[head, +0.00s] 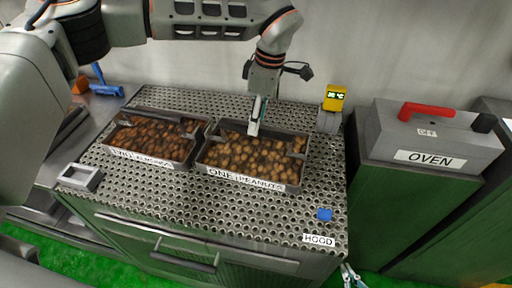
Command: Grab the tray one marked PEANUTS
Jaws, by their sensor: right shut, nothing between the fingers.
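The dark tray marked ONE PEANUTS (297,172) sits on the perforated metal top, full of light brown nuts, with its white label facing front. My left gripper (254,130) reaches down over the back part of this tray, fingers pointing down. It is seen edge-on, so I cannot tell whether it is open or shut, or whether it touches the tray's back wall. My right gripper (352,277) shows only partly at the bottom edge, low in front of the bench's right corner. It is shut and empty.
A second tray labelled TWO ALMONDS (205,131) stands close on the left. The perforated bench top (250,211) also holds a grey frame (80,177), a blue cube (324,214) and a yellow temperature display (334,98). A grey OVEN box (440,138) stands right. The bench front is mostly clear.

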